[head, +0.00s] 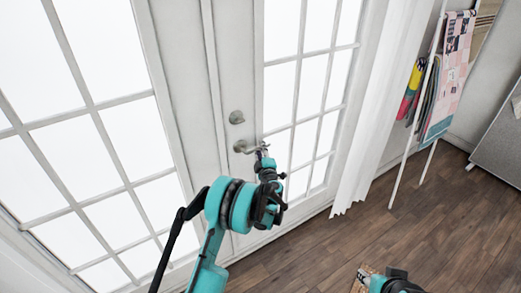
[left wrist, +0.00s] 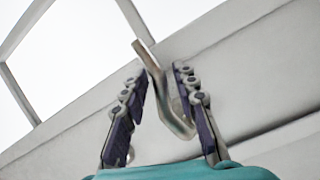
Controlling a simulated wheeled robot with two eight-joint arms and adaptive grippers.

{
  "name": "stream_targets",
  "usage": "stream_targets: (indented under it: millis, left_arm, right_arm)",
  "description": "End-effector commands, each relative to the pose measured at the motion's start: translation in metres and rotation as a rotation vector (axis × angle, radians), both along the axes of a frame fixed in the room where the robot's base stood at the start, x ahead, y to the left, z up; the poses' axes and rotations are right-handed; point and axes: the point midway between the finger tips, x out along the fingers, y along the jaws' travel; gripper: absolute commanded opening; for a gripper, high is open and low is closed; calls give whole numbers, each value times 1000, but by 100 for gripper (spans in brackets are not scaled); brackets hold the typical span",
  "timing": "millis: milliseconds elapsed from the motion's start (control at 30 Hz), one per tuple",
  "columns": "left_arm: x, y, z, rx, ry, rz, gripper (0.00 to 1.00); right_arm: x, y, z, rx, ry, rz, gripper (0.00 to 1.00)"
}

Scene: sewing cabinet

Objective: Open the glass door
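The glass door (head: 258,95) is white with several panes and looks closed in its frame. Its silver lever handle (head: 241,146) sits below a round deadbolt (head: 237,117). My left gripper (head: 264,151) is at the handle's lever. In the left wrist view the handle (left wrist: 157,85) passes between the two open fingers of the left gripper (left wrist: 162,105). The right finger is close to the lever; I cannot tell if it touches. A gap shows on the left side. My right gripper (head: 385,279) is only partly seen at the bottom edge, its fingers unclear.
A second multi-pane door or window (head: 90,110) stands to the left. A white curtain (head: 375,120) hangs right of the door. Beyond it are a rack with fabrics (head: 455,70) and a grey panel (head: 500,140). Wooden floor (head: 440,215) is clear in front.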

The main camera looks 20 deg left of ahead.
Motion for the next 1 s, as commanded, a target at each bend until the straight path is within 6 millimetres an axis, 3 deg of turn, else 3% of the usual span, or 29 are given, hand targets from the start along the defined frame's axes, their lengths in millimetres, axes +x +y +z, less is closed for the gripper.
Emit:
stream_targets:
  millis: [33,100,567,1000]
  left_arm:
    - [0,0,0,0,0,0,10]
    - [0,0,0,0,0,0,0]
    - [0,0,-5,40,45,0,0]
    - [-4,3,-25,251,280,0,0]
  right_arm:
    - [0,0,0,0,0,0,40]
    - [0,0,0,0,0,0,40]
    - [0,0,-2,0,0,0,40]
    - [0,0,-11,0,0,0,40]
